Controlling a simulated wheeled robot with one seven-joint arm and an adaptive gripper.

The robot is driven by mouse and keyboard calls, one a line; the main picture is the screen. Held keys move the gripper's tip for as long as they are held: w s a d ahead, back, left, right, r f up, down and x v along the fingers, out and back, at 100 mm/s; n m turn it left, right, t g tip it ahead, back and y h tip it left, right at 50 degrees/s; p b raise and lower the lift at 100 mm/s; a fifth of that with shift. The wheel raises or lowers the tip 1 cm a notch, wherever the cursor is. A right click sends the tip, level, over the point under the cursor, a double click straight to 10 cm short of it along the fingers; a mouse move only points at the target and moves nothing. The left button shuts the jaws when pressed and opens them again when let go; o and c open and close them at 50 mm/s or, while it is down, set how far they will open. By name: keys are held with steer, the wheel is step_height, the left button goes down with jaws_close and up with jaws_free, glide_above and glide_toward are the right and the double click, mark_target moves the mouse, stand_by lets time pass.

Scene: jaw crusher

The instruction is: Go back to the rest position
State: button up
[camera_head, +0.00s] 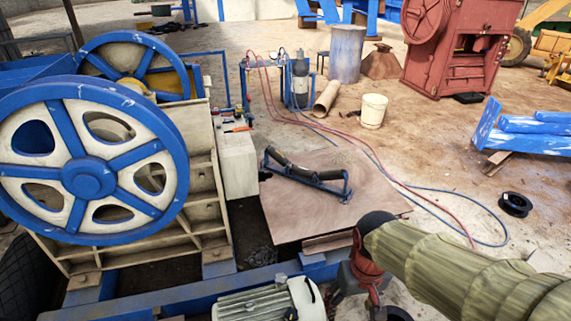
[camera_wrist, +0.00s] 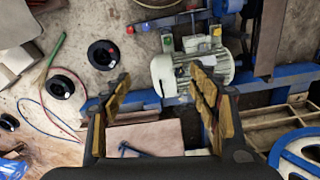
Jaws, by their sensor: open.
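My gripper (camera_wrist: 160,76) is open in the wrist view, with its two yellow-padded fingers apart and nothing held between them. Beyond the fingers the camera looks down on a pale electric motor (camera_wrist: 190,70) and a blue frame. In the head view my arm, in a greenish sleeve, reaches in from the lower right. Its far end is at the bottom, right of the motor (camera_head: 268,303). The fingers cannot be made out there.
The jaw crusher with its blue and white flywheel (camera_head: 88,176) fills the left. A brown board (camera_head: 290,222) bears a roller frame (camera_head: 305,175). Red and blue hoses (camera_head: 410,190), a white bucket (camera_head: 373,111) and a black spool (camera_head: 515,204) are on the floor. Open floor lies right of the board.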

steer(key=s+d+r+t, duration=0.2)
steer(key=r, duration=0.4)
steer(key=s+d+r+m+t, duration=0.1)
steer(key=s+d+r+t, duration=0.1)
steer(key=r, duration=0.4)
steer(key=shift+s+t, duration=0.5)
steer(key=shift+s, duration=0.15)
steer(key=shift+r, duration=0.15)
stand_by(0.8)
